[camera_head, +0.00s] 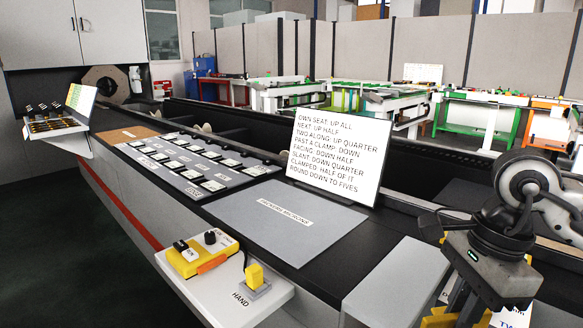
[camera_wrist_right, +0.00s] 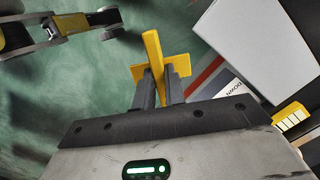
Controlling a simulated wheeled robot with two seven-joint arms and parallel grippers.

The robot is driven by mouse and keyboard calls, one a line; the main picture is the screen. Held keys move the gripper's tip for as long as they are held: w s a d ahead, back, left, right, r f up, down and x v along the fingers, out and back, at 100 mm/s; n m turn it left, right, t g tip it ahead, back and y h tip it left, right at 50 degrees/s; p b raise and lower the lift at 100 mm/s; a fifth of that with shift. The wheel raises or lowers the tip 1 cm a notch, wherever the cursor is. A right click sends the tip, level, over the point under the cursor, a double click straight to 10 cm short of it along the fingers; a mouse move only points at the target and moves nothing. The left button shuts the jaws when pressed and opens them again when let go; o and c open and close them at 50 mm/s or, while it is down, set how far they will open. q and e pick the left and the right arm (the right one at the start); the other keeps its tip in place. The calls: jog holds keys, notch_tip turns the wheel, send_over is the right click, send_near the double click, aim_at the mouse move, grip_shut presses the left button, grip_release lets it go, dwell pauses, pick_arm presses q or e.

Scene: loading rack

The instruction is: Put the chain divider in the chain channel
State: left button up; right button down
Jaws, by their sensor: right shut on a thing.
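My right gripper (camera_head: 458,300) is at the lower right of the head view, in front of the grey bench end. It is shut on a yellow cross-shaped piece, which I take for the chain divider (camera_head: 438,320). In the right wrist view the gripper's dark fingers (camera_wrist_right: 158,78) pinch the yellow divider (camera_wrist_right: 152,46), with one bar pointing away and a crossbar at the fingertips. The divider is clear of any surface there, above the green floor. I cannot tell for certain which part is the chain channel. My left gripper is not in view.
A grey mat (camera_head: 285,222) and a tray of labelled pieces (camera_head: 190,160) lie on the dark bench. A white sign (camera_head: 336,157) stands behind the mat. A white side shelf (camera_head: 225,290) holds a yellow control box (camera_head: 200,256) and a yellow block (camera_head: 254,275). Green floor is open at left.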

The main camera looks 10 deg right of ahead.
aim_at(427, 327)
jog(key=a+f+n, duration=0.1)
jog(key=n, duration=0.1)
jog(key=w+a+f+n, duration=0.1)
jog(key=n, duration=0.2)
jog(key=a+f+n+g, duration=0.1)
jog(key=f+n, duration=0.1)
jog(key=n, duration=0.1)
jog(key=shift+w+a, duration=0.25)
jog(key=a+f+n, duration=0.1)
jog(key=n, duration=0.2)
jog(key=a+f+n+h, duration=0.1)
jog(key=f+n, duration=0.1)
jog(key=n, duration=0.1)
jog(key=a+f+n, duration=0.1)
jog(key=n, duration=0.3)
jog(key=shift+w+a+f+g+h, duration=0.15)
jog(key=shift+w+a+g+h, duration=0.2)
jog(key=shift+g+h, duration=0.05)
jog(key=shift+s, duration=0.1)
